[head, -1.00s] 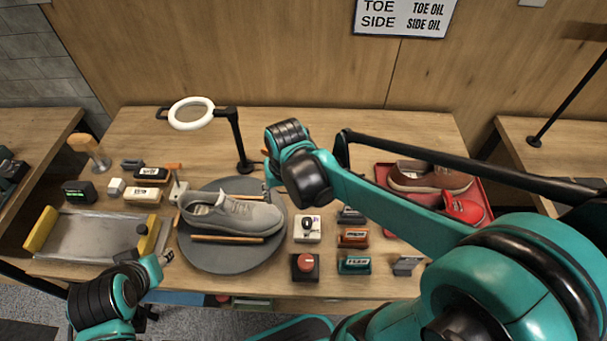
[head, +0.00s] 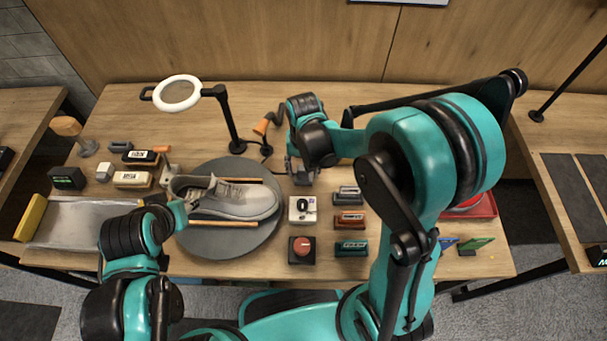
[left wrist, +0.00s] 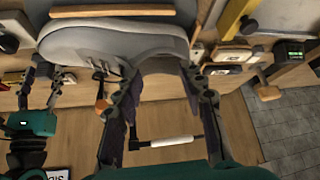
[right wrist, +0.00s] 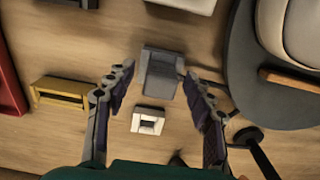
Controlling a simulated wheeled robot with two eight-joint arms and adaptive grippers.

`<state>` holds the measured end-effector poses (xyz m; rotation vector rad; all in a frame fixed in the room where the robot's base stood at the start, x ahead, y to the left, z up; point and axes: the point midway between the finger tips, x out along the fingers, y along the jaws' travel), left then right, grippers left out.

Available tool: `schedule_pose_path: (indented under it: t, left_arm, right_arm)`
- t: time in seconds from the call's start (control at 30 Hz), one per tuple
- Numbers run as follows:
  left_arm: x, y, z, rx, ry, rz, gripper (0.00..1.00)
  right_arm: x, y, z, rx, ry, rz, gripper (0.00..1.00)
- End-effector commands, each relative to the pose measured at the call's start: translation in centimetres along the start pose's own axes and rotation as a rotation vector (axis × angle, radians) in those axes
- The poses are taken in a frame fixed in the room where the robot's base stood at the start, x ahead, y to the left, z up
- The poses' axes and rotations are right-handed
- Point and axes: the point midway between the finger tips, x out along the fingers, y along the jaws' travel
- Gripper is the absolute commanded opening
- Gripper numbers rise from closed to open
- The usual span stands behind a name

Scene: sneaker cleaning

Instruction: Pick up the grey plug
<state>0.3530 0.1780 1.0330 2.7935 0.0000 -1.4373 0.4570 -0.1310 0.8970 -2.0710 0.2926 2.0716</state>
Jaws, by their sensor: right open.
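A grey block (right wrist: 160,74), which fits the grey plug, lies on the table between the fingers of my right gripper (right wrist: 160,88) in the right wrist view. The fingers are open, with a gap on each side of it. In the head view my right gripper (head: 302,176) points down just behind the white box with a dial, and it largely hides the block. My left gripper (left wrist: 165,85) is open and empty near the grey shoe (left wrist: 110,42) in the left wrist view; in the head view the arm partly hides it.
A small white square piece (right wrist: 148,120) and a yellow stand (right wrist: 60,91) lie near the block. The turntable (right wrist: 243,75) with the shoe is close on the right in the right wrist view. The ring lamp (head: 236,125) stands behind the turntable.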

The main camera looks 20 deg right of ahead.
Motion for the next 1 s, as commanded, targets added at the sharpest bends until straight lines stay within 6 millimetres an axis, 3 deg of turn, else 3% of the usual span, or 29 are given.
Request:
schedule_pose_path:
  t: [0.2,0.27,0.4,0.77,1.0]
  left_arm:
    - [0.0,0.0,0.0,0.000,0.000,0.000,0.40]
    - [0.0,0.0,0.0,0.000,0.000,0.000,0.40]
    - [0.0,0.0,0.0,0.000,0.000,0.000,0.40]
    - [-0.1,0.0,-0.1,0.000,0.000,0.000,0.40]
    - [-1.1,0.0,-0.8,0.000,0.000,0.000,0.40]
  right_arm:
    - [0.2,0.0,0.0,0.000,0.000,0.000,0.53]
    - [0.2,0.0,0.0,0.000,0.000,0.000,0.40]
    - [0.2,0.0,0.0,0.000,0.000,0.000,0.03]
    - [0.0,0.0,0.0,0.000,0.000,0.000,0.03]
    - [-2.5,0.0,0.0,0.000,0.000,0.000,0.03]
